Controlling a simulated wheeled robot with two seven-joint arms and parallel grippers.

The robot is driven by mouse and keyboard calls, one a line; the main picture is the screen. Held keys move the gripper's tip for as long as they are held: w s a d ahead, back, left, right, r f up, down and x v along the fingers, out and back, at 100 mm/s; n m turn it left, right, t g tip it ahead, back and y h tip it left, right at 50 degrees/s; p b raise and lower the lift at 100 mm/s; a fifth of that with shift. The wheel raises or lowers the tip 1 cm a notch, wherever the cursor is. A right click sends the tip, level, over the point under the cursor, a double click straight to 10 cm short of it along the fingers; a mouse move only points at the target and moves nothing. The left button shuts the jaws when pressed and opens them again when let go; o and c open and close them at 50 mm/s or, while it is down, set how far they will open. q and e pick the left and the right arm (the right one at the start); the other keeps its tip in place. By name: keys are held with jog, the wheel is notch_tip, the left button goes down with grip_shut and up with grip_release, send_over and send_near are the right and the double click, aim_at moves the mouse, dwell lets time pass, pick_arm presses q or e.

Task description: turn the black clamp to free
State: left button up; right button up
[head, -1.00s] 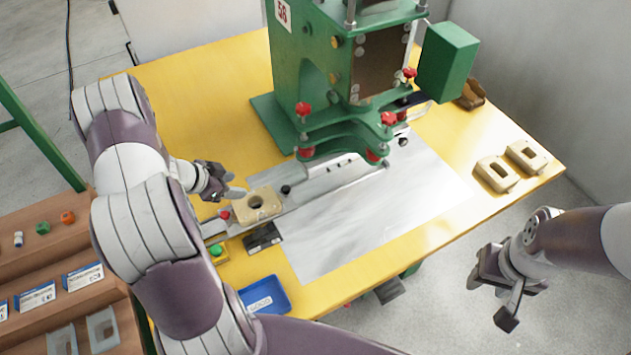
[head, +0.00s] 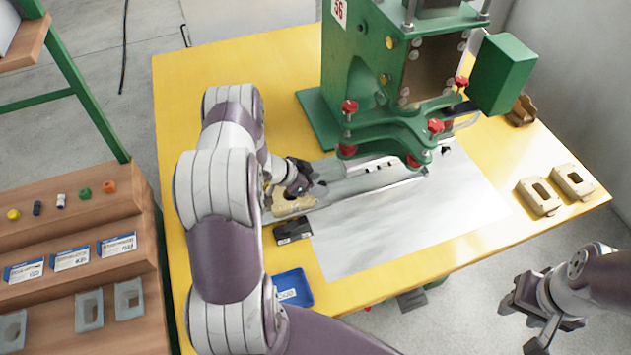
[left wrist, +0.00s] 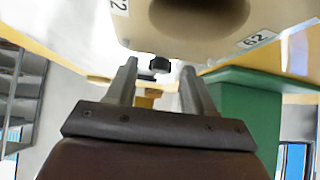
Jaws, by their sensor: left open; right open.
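The black clamp (left wrist: 160,64) shows in the left wrist view as a small black knob beyond my left gripper (left wrist: 160,75), between its two fingertips in the picture. The fingers are open, with nothing held. In the head view my left gripper (head: 308,185) is over the slide by the beige fixture and largely hides the knob's area. The beige fixture (left wrist: 215,38), with a round hole and "62" labels, fills the top of the wrist view; it also shows in the head view (head: 290,208). My right gripper (head: 530,322) is open and empty, off the table's right front edge.
The green press (head: 365,90) with red knobs stands behind the slide. A blue tray (head: 292,288) and a black block (head: 293,231) lie in front. Two beige fixtures (head: 538,196) (head: 572,182) are at the right edge. A wooden rack (head: 80,215) stands left.

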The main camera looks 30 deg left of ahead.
pick_arm(q)
grip_shut()
jog(key=shift+m, duration=0.3)
jog(key=shift+w+a+m+g+h, duration=0.15)
jog(key=shift+m+g+h, duration=0.35)
jog(key=shift+m, duration=0.1)
jog(key=shift+w+a+m+g+h, duration=0.1)
jog(key=shift+m+g+h, duration=0.3)
jog(key=shift+m, duration=0.3)
jog(key=shift+w+a+f+m+g+h+b, duration=0.15)
jog(key=shift+m+g+h+b, duration=0.4)
jog(key=shift+m, duration=0.55)
jog(key=shift+w+m+g+b, duration=0.15)
jog(key=shift+m+g+b, duration=0.65)
jog(key=shift+m+g, duration=0.2)
jog(key=shift+r, duration=0.2)
